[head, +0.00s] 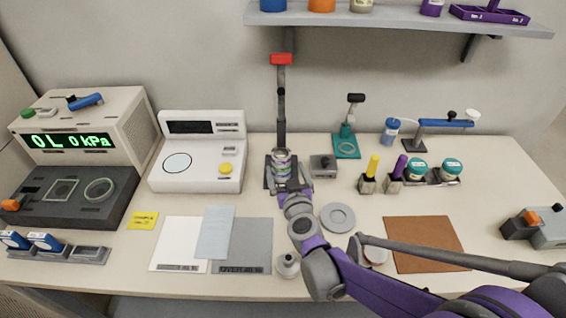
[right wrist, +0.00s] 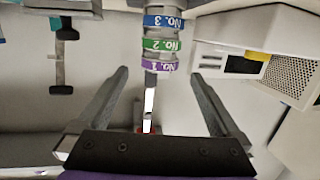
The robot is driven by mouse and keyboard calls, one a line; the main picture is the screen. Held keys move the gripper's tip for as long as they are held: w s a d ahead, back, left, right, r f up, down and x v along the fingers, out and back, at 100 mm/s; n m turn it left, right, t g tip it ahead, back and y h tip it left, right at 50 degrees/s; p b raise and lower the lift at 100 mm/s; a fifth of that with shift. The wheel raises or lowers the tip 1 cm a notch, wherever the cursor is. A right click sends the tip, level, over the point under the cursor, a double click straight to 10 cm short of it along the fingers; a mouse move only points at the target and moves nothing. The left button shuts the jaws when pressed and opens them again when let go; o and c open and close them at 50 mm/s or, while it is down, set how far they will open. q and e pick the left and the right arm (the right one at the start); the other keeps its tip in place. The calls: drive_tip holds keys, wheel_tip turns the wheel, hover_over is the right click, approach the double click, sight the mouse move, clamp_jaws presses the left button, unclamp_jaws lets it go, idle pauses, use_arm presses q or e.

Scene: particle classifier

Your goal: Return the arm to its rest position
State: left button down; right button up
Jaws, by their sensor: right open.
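My right arm reaches in from the lower right of the head view. Its gripper (head: 291,184) is in front of the stack of labelled rings (head: 281,164) on the dark stand with the upright post (head: 281,115). In the right wrist view the picture is inverted, and the two fingers (right wrist: 160,74) are spread wide with nothing held. The stack of blue, green and purple rings, No. 3, No. 2 and No. 1 (right wrist: 163,45), shows upside down just past the fingertips. I cannot tell whether a finger touches it. My left gripper is not in view.
A white balance (head: 200,150) stands left of the stack, with a pressure display unit (head: 90,135) beyond it. A small grey box (head: 323,166) and a teal stand (head: 346,145) are close on the right. A grey disc (head: 338,217) and brown mat (head: 425,243) lie near my arm.

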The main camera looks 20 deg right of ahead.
drive_tip(key=s+a+r+n+g+y+p, duration=0.2)
drive_tip(key=s+a+r+y+p, duration=0.1)
drive_tip(key=s, duration=0.4)
drive_tip(key=s+a+r+n+g+y+p, duration=0.2)
drive_tip(key=s+a+p, duration=0.1)
drive_tip(key=s, duration=0.4)
drive_tip(key=s+d+f+m+g+h+p, duration=0.1)
drive_tip(key=s+d+g+p, duration=0.1)
drive_tip(key=s, duration=0.5)
drive_tip(key=s+d+f+m+g+h+p, duration=0.1)
drive_tip(key=s+d+m+g+h+p, duration=0.1)
drive_tip(key=s+d+g, duration=0.3)
drive_tip(key=shift+s+f+h, duration=0.3)
drive_tip(key=shift+s+f, duration=0.1)
drive_tip(key=shift+s, duration=0.8)
